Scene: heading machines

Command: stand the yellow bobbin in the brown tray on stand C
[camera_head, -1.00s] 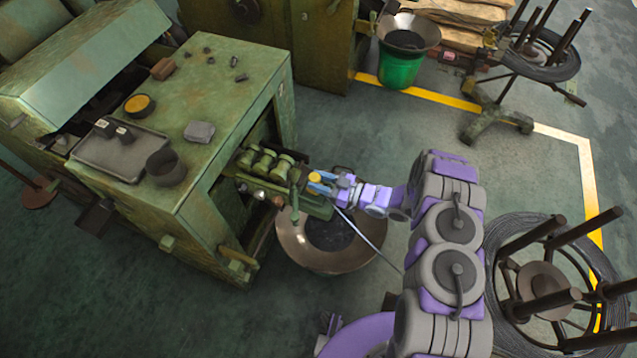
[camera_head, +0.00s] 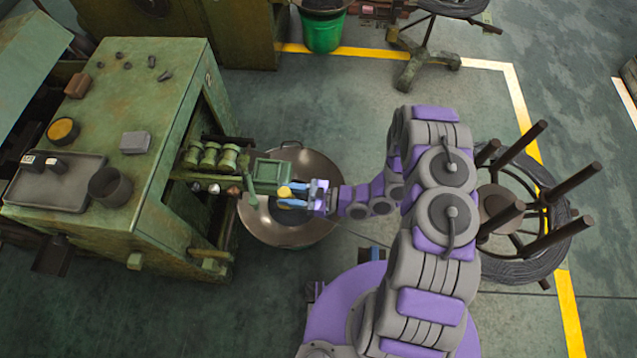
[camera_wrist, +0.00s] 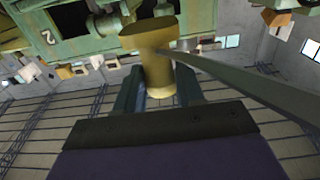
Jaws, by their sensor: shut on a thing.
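The yellow bobbin (camera_head: 285,191) is held in my gripper (camera_head: 294,195), whose blue fingers are shut on it. In the wrist view the yellow bobbin (camera_wrist: 158,62) is spool-shaped, with a wide flange at the top, between the two fingers (camera_wrist: 157,95). My gripper is beside the green machine's side bracket, above the large round pan. I cannot tell whether the bobbin touches the bracket. No brown tray and no stand marked C can be made out in these views.
The green machine (camera_head: 150,75) stands at left, with a grey tray (camera_head: 70,195), a dark cup (camera_head: 110,186) and small parts on top. A wide metal pan (camera_head: 305,160) is below my gripper. A wire coil stand (camera_head: 520,200) is at right.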

